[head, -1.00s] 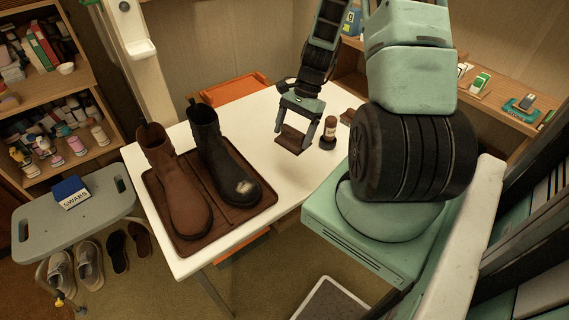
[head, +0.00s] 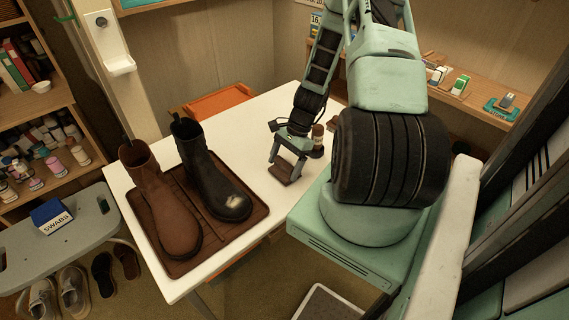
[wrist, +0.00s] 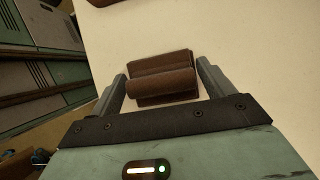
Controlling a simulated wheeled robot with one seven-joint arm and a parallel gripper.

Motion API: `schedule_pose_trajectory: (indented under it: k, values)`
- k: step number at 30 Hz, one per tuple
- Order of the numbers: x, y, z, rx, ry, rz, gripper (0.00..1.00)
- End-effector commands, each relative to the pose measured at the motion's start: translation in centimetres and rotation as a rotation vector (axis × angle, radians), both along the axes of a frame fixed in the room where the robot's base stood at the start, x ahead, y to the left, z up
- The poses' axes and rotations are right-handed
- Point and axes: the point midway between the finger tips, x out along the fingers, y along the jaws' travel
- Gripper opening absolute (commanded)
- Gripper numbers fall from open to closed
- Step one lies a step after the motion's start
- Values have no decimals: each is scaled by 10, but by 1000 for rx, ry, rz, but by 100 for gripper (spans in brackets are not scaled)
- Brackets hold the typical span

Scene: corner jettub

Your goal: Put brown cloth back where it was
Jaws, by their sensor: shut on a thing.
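My gripper (head: 286,170) is over the right part of the white table. It is shut on the brown cloth (head: 281,174), which hangs between its fingers low over the tabletop, near the front edge. In the wrist view the cloth (wrist: 164,84) looks like a folded brown roll held between the two fingers. I cannot tell whether the cloth touches the table.
A brown boot (head: 160,203) and a black boot (head: 207,168) stand on a brown mat (head: 225,229) left of my gripper. A small brown bottle (head: 318,134) stands just behind my gripper. The white table (head: 262,118) has bare room behind the boots.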

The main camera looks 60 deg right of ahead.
Motion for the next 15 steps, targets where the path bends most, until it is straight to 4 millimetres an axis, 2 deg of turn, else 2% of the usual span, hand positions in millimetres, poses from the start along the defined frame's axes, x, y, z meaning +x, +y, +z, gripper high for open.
schedule_pose_trajectory:
  k: [12,13,15]
  values:
    - [0,0,-7,0,0,0,60]
    - [0,0,-7,-1,0,0,84]
    - [0,0,-6,-1,-1,0,100]
